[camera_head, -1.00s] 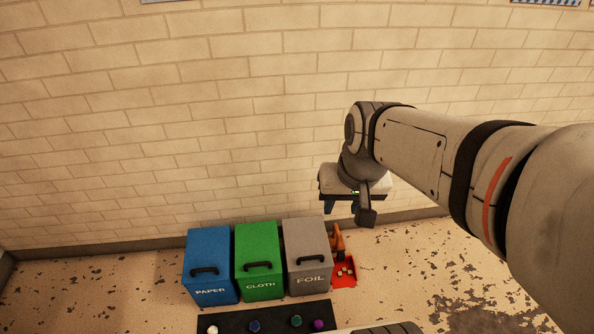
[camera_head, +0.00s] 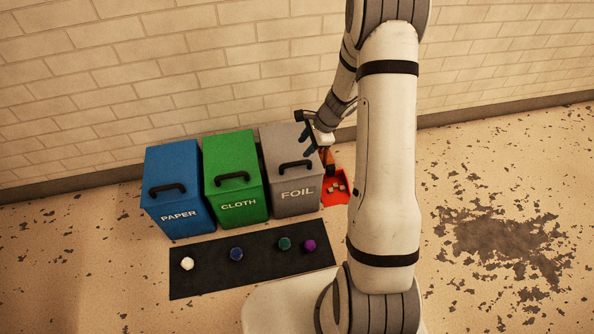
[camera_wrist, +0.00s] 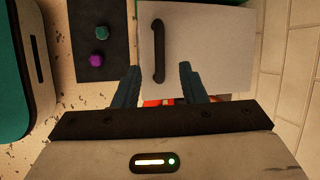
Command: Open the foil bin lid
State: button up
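The grey foil bin (camera_head: 293,190) stands at the right end of a row of three bins, with its lid down and a black handle (camera_head: 297,166) near the front of the lid. In the wrist view the lid (camera_wrist: 205,45) fills the upper middle and its handle (camera_wrist: 158,50) shows upright in the picture.
The green cloth bin (camera_head: 236,190) and blue paper bin (camera_head: 178,195) stand to the left, lids down. A black mat (camera_head: 210,270) with several small wads lies in front. A red dustpan (camera_head: 334,190) with bits in it is right of the foil bin. A brick wall (camera_head: 130,90) is behind.

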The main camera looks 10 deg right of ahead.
aim_at(295, 163)
jog(key=shift+m, duration=0.3)
jog(key=b+x, duration=0.1)
jog(key=x, duration=0.2)
jog(key=d+b+x, duration=0.1)
jog(key=x, duration=0.2)
jog(key=b+x, duration=0.1)
jog(key=x, duration=0.2)
jog(key=shift+d+f, duration=0.25)
jog(key=shift+f, duration=0.15)
jog(key=shift+a+f+b, duration=0.25)
jog(key=shift+f+b, duration=0.15)
jog(key=shift+f, duration=0.1)
jog(key=shift+c, duration=0.6)
grip_shut()
